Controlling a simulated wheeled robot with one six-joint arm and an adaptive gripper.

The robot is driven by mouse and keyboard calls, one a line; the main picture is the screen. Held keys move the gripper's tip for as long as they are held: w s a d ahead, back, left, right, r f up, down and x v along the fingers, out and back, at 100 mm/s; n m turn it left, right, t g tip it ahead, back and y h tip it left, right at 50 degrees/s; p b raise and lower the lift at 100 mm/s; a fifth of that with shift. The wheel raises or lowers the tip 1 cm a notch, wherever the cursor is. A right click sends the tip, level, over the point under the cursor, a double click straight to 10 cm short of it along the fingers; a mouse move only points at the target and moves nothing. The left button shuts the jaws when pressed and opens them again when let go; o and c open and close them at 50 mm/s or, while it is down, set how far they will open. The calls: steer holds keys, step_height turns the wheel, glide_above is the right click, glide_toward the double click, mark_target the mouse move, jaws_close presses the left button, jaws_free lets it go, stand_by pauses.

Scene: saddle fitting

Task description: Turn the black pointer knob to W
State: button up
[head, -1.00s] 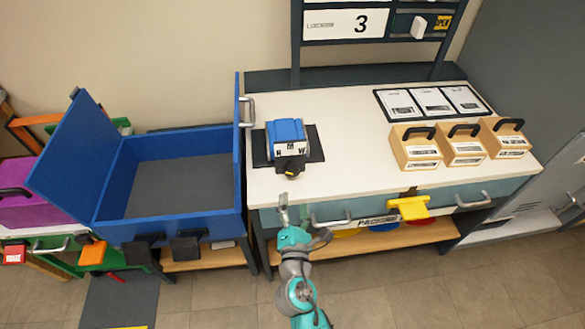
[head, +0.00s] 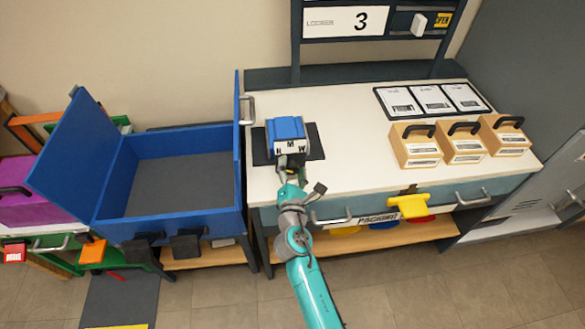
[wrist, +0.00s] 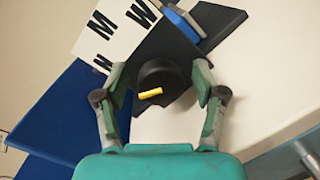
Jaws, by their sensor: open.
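The black pointer knob (wrist: 160,77) is a dark round part with a yellow mark (wrist: 150,93) on its near side in the wrist view. I cannot tell which letter it points to. It is on the front of a blue-topped block (head: 285,128), below a white letter plate (head: 291,146) that shows an M and a W, the W to the right of the M. My gripper (wrist: 159,74) is open, with one finger on each side of the knob, apart from it as far as I can see. In the head view my gripper (head: 291,166) mostly hides the knob.
The block stands on a dark mat (head: 316,143) on the white worktop (head: 350,160). A blue open box (head: 180,135) is at left. Several wooden boxes with black handles (head: 464,145) stand at right. A yellow part (head: 410,205) sticks out from the drawer front.

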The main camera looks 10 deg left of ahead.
steer(key=shift+c, duration=0.3)
steer(key=c, duration=1.1)
steer(key=shift+m, duration=0.5)
steer(key=m, duration=0.4)
steer(key=shift+d+m+g, duration=0.1)
steer(key=shift+m+g, duration=0.2)
steer(key=m, duration=0.5)
steer(key=shift+f+m+g+y, duration=0.15)
steer(key=shift+m+g+y, duration=0.15)
steer(key=shift+m+g, duration=0.1)
steer(key=m+y, duration=0.1)
steer(key=m, duration=0.4)
steer(key=shift+f+m, duration=0.1)
steer(key=shift+m, duration=0.2)
steer(key=m+y, duration=0.1)
steer(key=m, duration=0.3)
steer(key=shift+m+g, duration=0.3)
steer(key=shift+m, duration=0.1)
